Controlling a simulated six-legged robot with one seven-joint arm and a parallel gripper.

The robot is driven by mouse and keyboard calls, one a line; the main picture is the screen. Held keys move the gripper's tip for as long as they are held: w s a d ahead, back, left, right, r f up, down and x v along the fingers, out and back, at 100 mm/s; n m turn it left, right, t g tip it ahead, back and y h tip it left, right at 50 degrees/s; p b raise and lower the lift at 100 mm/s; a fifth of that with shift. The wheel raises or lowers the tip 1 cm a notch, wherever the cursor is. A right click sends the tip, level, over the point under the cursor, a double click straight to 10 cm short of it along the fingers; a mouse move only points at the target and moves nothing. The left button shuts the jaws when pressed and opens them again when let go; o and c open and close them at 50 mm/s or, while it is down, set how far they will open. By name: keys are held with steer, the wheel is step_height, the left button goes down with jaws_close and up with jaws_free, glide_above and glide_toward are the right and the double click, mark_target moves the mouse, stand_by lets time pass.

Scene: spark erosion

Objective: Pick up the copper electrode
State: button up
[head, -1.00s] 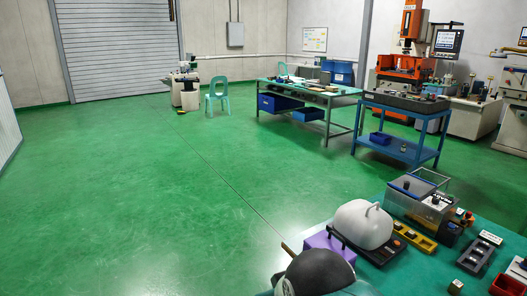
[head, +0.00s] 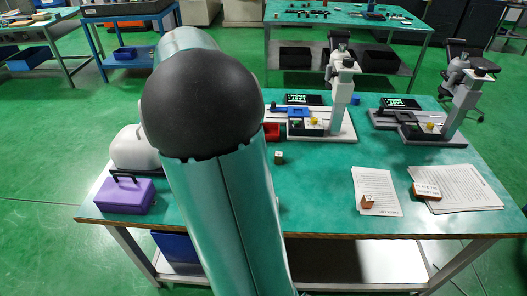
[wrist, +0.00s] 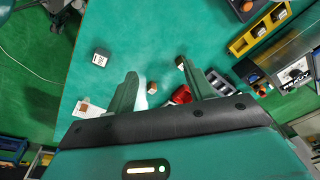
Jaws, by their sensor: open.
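My gripper (wrist: 158,70) shows in the wrist view, its two fingers spread apart with nothing held. A small copper-coloured block (wrist: 152,87) lies on the green table between the fingers, lower in the picture than the tips. I cannot tell which of these is the copper electrode. My arm hides my gripper in the head view.
Microscope stands (head: 341,90) are at the back of the table. A yellow tray (wrist: 240,47) is at the upper right, a grey cube (wrist: 100,57) at the left. The middle is mostly clear.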

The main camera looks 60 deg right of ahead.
steer(key=s+d+f+m+g, duration=0.25)
steer(key=d+f+m, duration=0.4)
steer(key=d, duration=0.75)
steer(key=m+g, duration=0.2)
steer(key=m, duration=0.2)
glide_toward(278, 154)
steer(key=shift+m, duration=0.25)
steer(key=x, duration=0.5)
steer(key=shift+s+d+r, duration=0.15)
steer(key=shift+s+d, duration=0.05)
steer(key=shift+d, duration=0.1)
steer(key=shift+w+a+x, duration=0.1)
steer(key=shift+a+x, duration=0.05)
steer(key=shift+x, duration=1.35)
steer(key=shift+w+a+x, duration=0.15)
steer(key=shift+x, duration=1.4)
jaws_close()
